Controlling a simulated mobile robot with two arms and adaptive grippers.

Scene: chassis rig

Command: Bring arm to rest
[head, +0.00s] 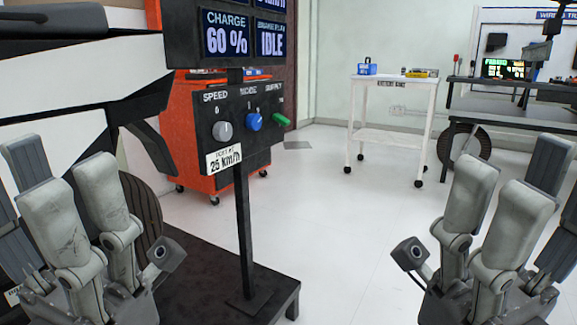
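My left gripper (88,212) is at the lower left, fingers pointing up and spread apart, with nothing between them. My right gripper (497,225) is at the lower right, also with its fingers up and apart, and empty. Both are in the foreground, apart from the control panel (232,126). The panel has a grey speed knob (222,131), a blue mode knob (254,122) and a green knob (281,120). A display (226,34) above it reads charge 60 % and IDLE. A label under the speed knob reads 25 km/h.
The panel stands on a post (243,235) on a dark platform (205,268) at the left. The middle floor is clear.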

